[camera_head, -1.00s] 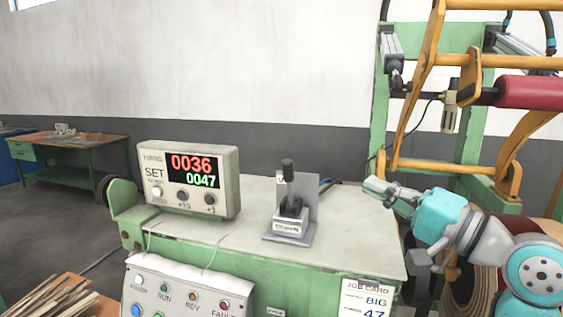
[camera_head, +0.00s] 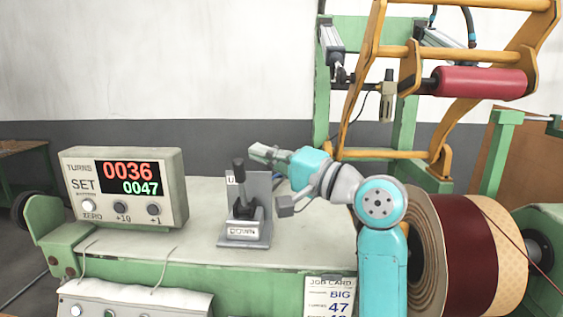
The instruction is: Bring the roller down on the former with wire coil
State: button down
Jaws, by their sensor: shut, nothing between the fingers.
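The red roller (camera_head: 480,82) hangs raised in a yellow swing frame (camera_head: 400,54) at the upper right, clear of the former. The former with wire coil (camera_head: 468,250) is at the lower right, a wide drum with a dark red band, partly hidden by my arm. A black-handled lever (camera_head: 239,178) stands roughly upright on the green bench, in a metal bracket whose lower label reads "DOWN". My gripper (camera_head: 262,152) is shut and empty, just right of the lever's top. Whether it touches the handle cannot be told.
A counter box (camera_head: 125,186) showing 0036 and 0047 stands left of the lever. A button panel (camera_head: 140,300) is at the bench front, beside a job card (camera_head: 329,295) reading "BIG 47". The bench top (camera_head: 180,235) is clear between box and lever.

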aim_at(242, 186)
jog(key=shift+s+a+f, duration=0.2)
jog(key=shift+s, duration=0.4)
jog(key=shift+s+a+f, duration=0.15)
jog(key=shift+s+f, duration=0.1)
jog(key=shift+s, duration=0.3)
jog(key=shift+s+a+f, duration=0.2)
jog(key=shift+s, duration=0.4)
